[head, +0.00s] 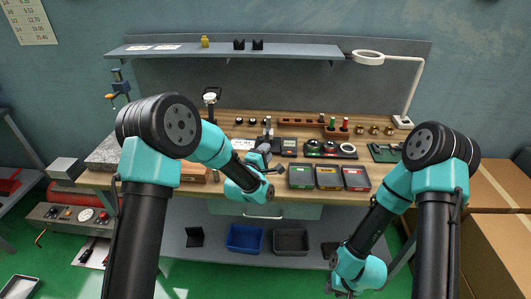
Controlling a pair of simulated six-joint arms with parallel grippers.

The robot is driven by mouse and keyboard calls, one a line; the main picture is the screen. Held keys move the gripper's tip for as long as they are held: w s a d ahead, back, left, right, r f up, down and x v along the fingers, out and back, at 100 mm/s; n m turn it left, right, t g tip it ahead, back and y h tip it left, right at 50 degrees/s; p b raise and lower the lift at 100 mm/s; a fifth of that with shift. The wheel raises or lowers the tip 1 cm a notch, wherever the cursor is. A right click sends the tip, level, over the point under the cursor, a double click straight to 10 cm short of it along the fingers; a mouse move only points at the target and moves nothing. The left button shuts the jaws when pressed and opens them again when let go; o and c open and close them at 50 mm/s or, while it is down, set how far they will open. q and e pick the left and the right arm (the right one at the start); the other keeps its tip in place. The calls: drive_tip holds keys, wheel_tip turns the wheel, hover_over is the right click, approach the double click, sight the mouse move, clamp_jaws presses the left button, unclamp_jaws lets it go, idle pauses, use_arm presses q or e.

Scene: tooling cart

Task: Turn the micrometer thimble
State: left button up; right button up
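I cannot make out the micrometer or its thimble for certain. A small grey upright thing (267,126) stands on the wooden bench top just beyond my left gripper, and it is too small to identify. My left gripper (263,154) is over the middle of the bench, pointing away from me, and its wrist hides part of the bench front. Whether its fingers are open or shut does not show. My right gripper (343,292) hangs low at the bottom of the picture, in front of the bench and away from it. Its fingers are too small and partly cut off to read.
A ring lamp (368,57) overhangs the back right. Blue (245,239) and black bins sit below.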

use_arm(q)
drive_tip(key=shift+w, duration=0.1)
drive_tip(key=shift+c, duration=0.3)
drive_tip(key=c, duration=0.5)
drive_tip(key=shift+o, duration=0.2)
drive_tip(key=shift+n, duration=0.5)
drive_tip(key=n+t, duration=0.2)
drive_tip(key=n, duration=0.4)
drive_tip(key=n+t+y, duration=0.1)
drive_tip(key=n, duration=0.1)
drive_tip(key=shift+n+t+y, duration=0.3)
drive_tip(key=n+y, duration=0.1)
drive_tip(key=n, duration=0.2)
drive_tip(key=n+t+y, duration=0.1)
drive_tip(key=n, duration=0.2)
drive_tip(key=shift+t+y, duration=0.3)
drive_tip(key=shift+y, duration=0.1)
drive_tip(key=shift+n+y, duration=0.75)
drive_tip(key=shift+n, duration=0.8)
drive_tip(key=shift+n+y, duration=0.75)
drive_tip(key=shift+n, duration=0.8)
